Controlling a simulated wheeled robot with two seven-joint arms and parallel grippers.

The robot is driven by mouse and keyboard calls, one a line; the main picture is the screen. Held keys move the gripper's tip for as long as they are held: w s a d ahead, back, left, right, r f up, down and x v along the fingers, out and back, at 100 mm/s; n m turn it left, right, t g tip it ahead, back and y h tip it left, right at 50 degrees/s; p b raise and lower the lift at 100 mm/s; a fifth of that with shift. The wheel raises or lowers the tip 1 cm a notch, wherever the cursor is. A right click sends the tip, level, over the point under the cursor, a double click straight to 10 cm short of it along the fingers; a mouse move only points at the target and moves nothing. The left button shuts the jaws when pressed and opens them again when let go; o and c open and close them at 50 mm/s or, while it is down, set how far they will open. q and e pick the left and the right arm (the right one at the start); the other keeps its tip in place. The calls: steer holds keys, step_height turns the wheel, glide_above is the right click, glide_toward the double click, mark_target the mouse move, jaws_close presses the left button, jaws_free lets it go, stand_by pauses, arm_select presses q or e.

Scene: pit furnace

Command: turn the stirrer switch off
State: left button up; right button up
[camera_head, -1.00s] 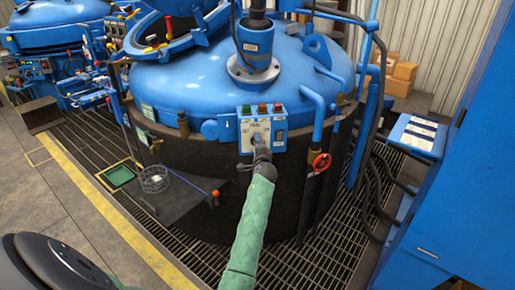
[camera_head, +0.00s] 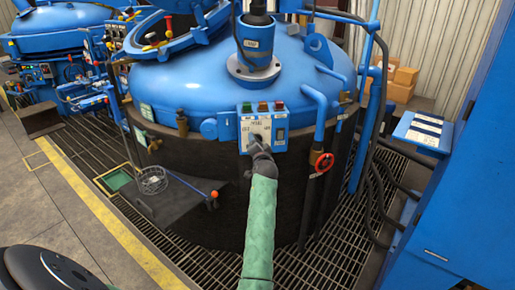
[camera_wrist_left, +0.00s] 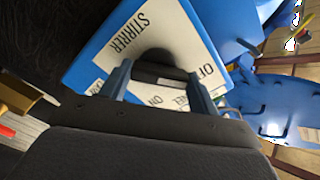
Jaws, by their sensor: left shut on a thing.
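The stirrer switch box (camera_head: 280,146) is a blue box with a white label plate on the front of the blue-topped furnace. Three coloured buttons sit along its top. In the left wrist view its plate (camera_wrist_left: 133,37) reads STIRRER, with OFF and ON markings partly covered. A black switch knob (camera_wrist_left: 158,73) sits between the fingers of my left gripper (camera_wrist_left: 160,85), which is shut on it. In the head view the left gripper (camera_head: 256,143) reaches the plate from below and hides the knob, so its setting cannot be read there. My right gripper is not in view.
A red valve wheel (camera_head: 322,162) and a blue pipe (camera_head: 320,112) stand right of the box. A blue cabinet (camera_head: 460,170) fills the right side. Floor grating (camera_head: 320,240) surrounds the furnace.

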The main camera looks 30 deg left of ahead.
arm_select(q)
steer(key=shift+f+n+b, duration=0.15)
steer(key=shift+n+b, duration=0.25)
steer(key=shift+n, duration=0.4)
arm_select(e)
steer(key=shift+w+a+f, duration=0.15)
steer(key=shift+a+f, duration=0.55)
arm_select(q)
steer(key=o, duration=1)
steer(key=shift+s, duration=0.1)
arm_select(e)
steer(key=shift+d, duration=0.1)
